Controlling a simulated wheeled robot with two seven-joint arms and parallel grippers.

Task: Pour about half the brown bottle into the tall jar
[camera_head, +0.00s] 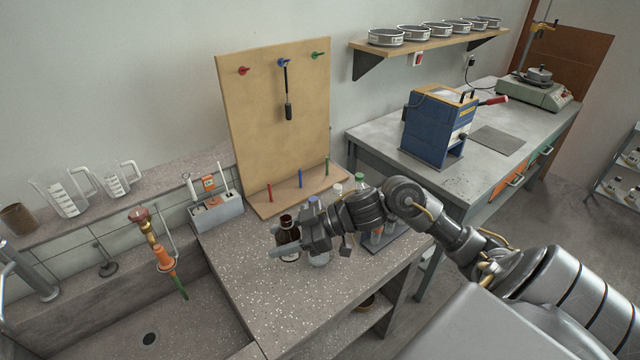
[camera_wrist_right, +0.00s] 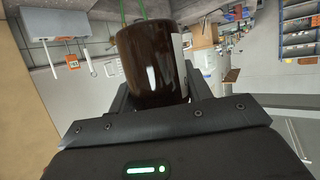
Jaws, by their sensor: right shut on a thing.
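The brown bottle (camera_head: 288,236) stands out dark at the front of the bench and looks upright. My right gripper (camera_head: 290,252) is shut around it, with a finger crossing its lower body. In the right wrist view the brown glass (camera_wrist_right: 150,65) fills the space between the fingers; part of a pale label shows at its edge. A clear vessel (camera_head: 319,260) shows just right of the bottle, partly hidden by my gripper; I cannot tell whether it is the tall jar. My left gripper is not in view.
Capped bottles, one with a green cap (camera_head: 360,179), stand behind my right arm, partly hidden. A wooden pegboard (camera_head: 258,130) rises behind the bench. The sink (camera_head: 120,318) lies to the left. The bench top (camera_head: 262,300) in front of the bottle is clear.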

